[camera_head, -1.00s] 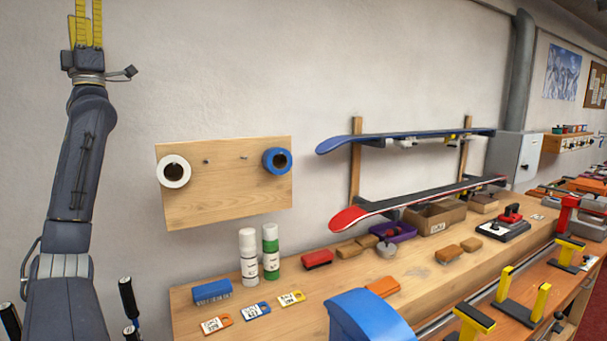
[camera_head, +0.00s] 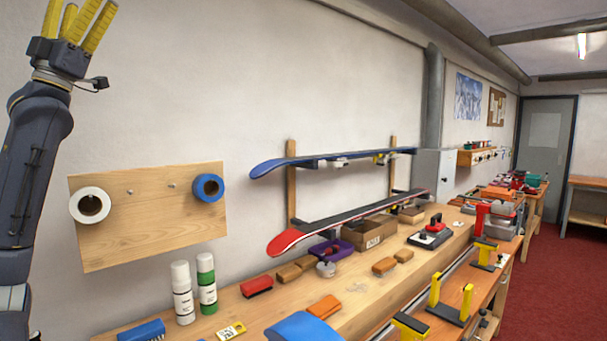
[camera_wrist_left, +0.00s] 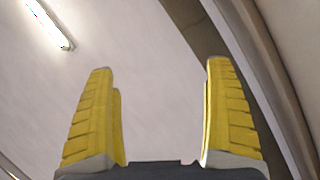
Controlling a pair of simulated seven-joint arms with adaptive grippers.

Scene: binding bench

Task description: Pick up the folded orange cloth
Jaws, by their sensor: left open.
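The folded orange cloth (camera_head: 324,307) is a small flat orange piece on the wooden bench, near the bottom middle of the head view, just behind a blue curved object. My left gripper (camera_head: 80,12) is raised at the top left of the head view, fingers up, far from the cloth and well above the bench. Its yellow fingers are spread open and empty. In the left wrist view the open gripper (camera_wrist_left: 159,66) points at the ceiling, with nothing between the fingers. My right gripper is not in view.
The blue curved object (camera_head: 303,328) stands close in front of the cloth. Yellow-topped vises (camera_head: 450,302) line the right edge. A ski rack (camera_head: 291,185) is on the wall.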

